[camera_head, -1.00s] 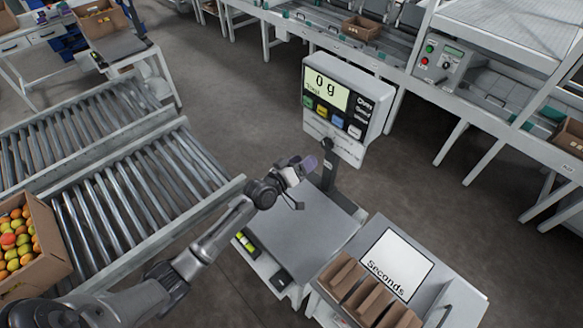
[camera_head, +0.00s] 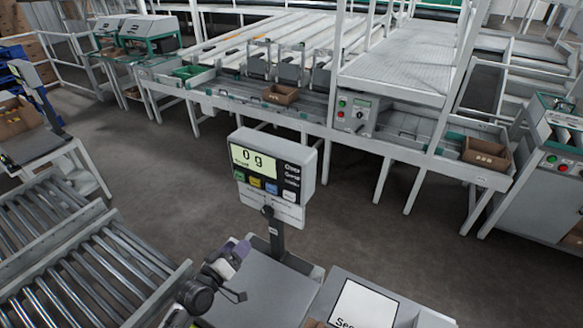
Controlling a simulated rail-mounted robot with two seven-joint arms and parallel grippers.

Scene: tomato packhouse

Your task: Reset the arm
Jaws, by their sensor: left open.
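My left arm comes in from the bottom edge. My left gripper (camera_head: 241,272) is open and empty, above the left part of the weighing scale's grey plate (camera_head: 262,302). One purple-tipped finger points up and right, and a dark finger sticks out to the right. The scale's display (camera_head: 272,172) stands on a post behind the gripper and reads 0 g. My right gripper is not in view.
A roller conveyor (camera_head: 85,280) lies left of the scale. A bin with a white "Seconds" label (camera_head: 365,305) is at the bottom right, partly cut off. A grading line (camera_head: 300,115) with a small brown box (camera_head: 281,94) runs across the back. Grey floor lies clear between.

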